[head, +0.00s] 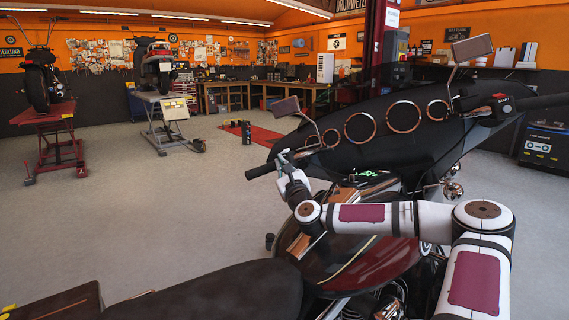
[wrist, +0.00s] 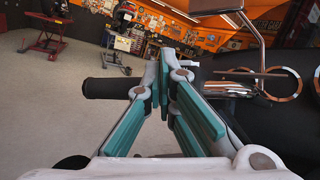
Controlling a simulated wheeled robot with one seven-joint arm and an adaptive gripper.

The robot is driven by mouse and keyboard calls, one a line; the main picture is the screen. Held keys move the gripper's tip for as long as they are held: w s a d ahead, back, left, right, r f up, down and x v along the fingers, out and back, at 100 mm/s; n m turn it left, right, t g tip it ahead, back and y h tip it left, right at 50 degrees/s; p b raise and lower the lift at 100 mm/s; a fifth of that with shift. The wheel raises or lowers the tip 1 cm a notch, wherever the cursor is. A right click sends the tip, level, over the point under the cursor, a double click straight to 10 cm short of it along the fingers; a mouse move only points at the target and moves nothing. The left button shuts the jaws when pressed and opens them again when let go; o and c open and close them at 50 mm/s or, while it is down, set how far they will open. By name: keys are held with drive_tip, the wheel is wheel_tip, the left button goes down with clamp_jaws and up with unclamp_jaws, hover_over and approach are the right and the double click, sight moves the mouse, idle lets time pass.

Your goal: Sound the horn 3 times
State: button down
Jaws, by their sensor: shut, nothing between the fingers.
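A dark motorcycle with a black fairing (head: 405,135) and copper-ringed gauges stands in front of me. Its left handlebar grip (head: 261,171) also shows in the wrist view (wrist: 108,88), left of my fingers. My gripper (head: 285,160) is at the inner end of this grip, by the handlebar controls; its teal-padded fingers (wrist: 165,58) are shut with nothing between them. The fingers hide the controls there, so I cannot make out the horn button or tell whether the fingertips touch it. The right handlebar switch housing (head: 496,98) has a red switch.
A mirror (head: 286,106) stands above the left handlebar, and its stem is close to my gripper in the wrist view. The tank (head: 365,262) and seat (head: 215,292) are below my arm. Open floor (head: 170,210) lies to the left.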

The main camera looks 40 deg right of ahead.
drive_tip(key=shift+a, duration=0.1)
drive_tip(key=s+a, duration=0.1)
drive_tip(key=s+a+p, duration=0.1)
drive_tip(key=a+p, duration=0.1)
drive_tip(key=a, duration=0.1)
drive_tip(key=shift+s+a+r, duration=0.1)
drive_tip(key=shift+s+r, duration=0.2)
drive_tip(key=shift+s, duration=0.1)
idle(0.8)
